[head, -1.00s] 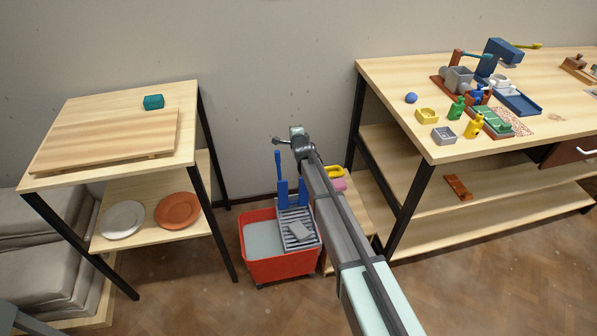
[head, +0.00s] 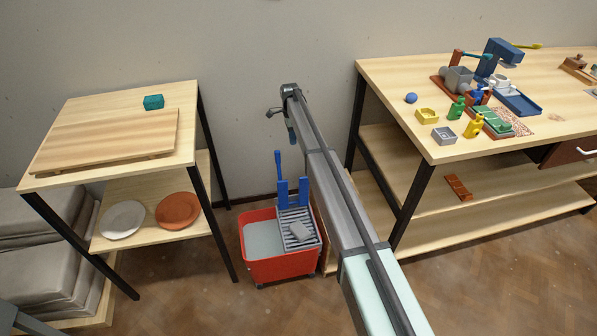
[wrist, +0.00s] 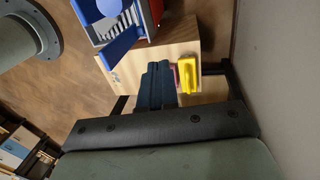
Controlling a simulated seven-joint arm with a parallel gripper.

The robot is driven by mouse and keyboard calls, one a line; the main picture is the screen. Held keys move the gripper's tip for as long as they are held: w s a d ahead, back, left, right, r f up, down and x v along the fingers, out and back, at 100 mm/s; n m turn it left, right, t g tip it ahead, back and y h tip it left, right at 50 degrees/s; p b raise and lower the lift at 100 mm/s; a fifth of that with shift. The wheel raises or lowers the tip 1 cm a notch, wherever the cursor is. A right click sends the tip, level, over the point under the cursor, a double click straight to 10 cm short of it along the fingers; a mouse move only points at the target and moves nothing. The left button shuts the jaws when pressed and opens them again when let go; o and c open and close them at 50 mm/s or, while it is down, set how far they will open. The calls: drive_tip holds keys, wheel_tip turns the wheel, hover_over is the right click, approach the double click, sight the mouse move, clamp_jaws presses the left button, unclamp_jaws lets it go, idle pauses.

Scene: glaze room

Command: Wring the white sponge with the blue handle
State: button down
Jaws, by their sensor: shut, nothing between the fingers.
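The white sponge, greyish here, (head: 299,231) lies on the grey slatted wringer (head: 312,243) at the right side of the red bucket (head: 280,270). The blue handle (head: 279,170) stands upright at the back left of the wringer. My gripper (head: 292,137) hangs above and behind the wringer, apart from the handle, mostly hidden by my arm. In the wrist view its dark fingers (wrist: 158,72) are together with nothing between them. Blue wringer parts (wrist: 122,45) and the bucket's red edge show beyond them at the top; I cannot make out the sponge there.
A yellow item (wrist: 188,74) and a pink one beside it lie on a low wooden surface (wrist: 150,56) by the bucket. A workbench (head: 440,150) with tools stands right, a shelf table (head: 80,185) left. The wall is close behind. Floor in front is clear.

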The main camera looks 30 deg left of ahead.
drive_tip(key=s+d+f+g+h, duration=0.1)
drive_tip(key=s+d+f, duration=0.7)
drive_tip(key=shift+f+g+h, duration=0.25)
drive_tip(key=shift+g+h, duration=0.05)
idle(0.4)
idle(0.3)
